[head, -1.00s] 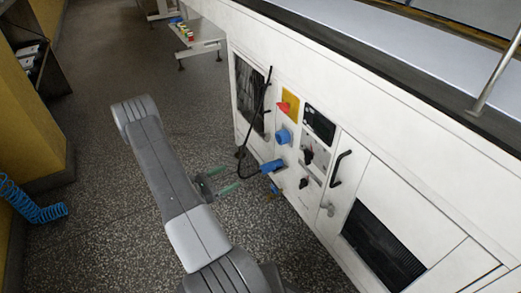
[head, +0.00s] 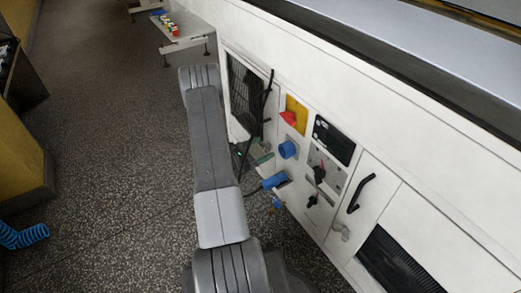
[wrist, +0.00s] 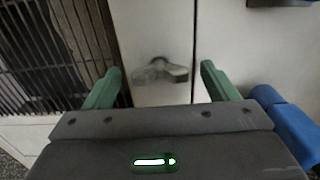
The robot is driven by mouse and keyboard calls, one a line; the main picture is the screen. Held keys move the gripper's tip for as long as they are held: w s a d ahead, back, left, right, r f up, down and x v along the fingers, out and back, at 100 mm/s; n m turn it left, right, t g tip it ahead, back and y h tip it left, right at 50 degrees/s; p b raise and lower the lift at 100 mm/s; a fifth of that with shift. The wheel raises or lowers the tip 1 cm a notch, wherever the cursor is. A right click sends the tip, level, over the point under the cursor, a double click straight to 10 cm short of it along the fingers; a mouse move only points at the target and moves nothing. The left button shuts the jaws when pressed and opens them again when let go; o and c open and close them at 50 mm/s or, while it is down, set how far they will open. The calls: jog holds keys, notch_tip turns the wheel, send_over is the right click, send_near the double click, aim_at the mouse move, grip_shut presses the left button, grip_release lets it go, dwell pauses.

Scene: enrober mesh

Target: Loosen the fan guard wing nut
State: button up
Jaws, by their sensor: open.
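The wing nut (wrist: 160,72) is a grey metal piece on a white panel in the wrist view, just right of the black fan guard grille (wrist: 70,45). It appears between the two green fingertips of my gripper (wrist: 161,69), in line with the gap. My gripper is open and empty; I cannot tell how far the nut is from the fingers. In the head view the fan guard (head: 243,95) is on the machine's left end. My green fingers (head: 264,158) show below it, partly behind my arm. The nut cannot be made out there.
A blue plug (head: 274,182) with a dark cable sticks out right of my gripper; blue also shows at the wrist view's right (wrist: 288,125). A blue socket (head: 288,149), a red-and-yellow switch (head: 293,115) and a black door handle (head: 361,193) are further right.

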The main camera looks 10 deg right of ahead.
jog(key=shift+c, duration=0.4)
jog(key=c, duration=0.9)
jog(key=shift+n, duration=0.3)
jog(key=n, duration=0.3)
jog(key=shift+w+n, duration=0.1)
jog(key=shift+n, duration=0.2)
jog(key=n+p, duration=0.1)
jog(key=n, duration=0.3)
jog(key=shift+n, duration=0.3)
jog(key=n+p, duration=0.1)
jog(key=n, duration=0.3)
jog(key=shift+w+f+n+p, duration=0.15)
jog(key=shift+n+p, duration=0.2)
jog(key=shift+n, duration=2.15)
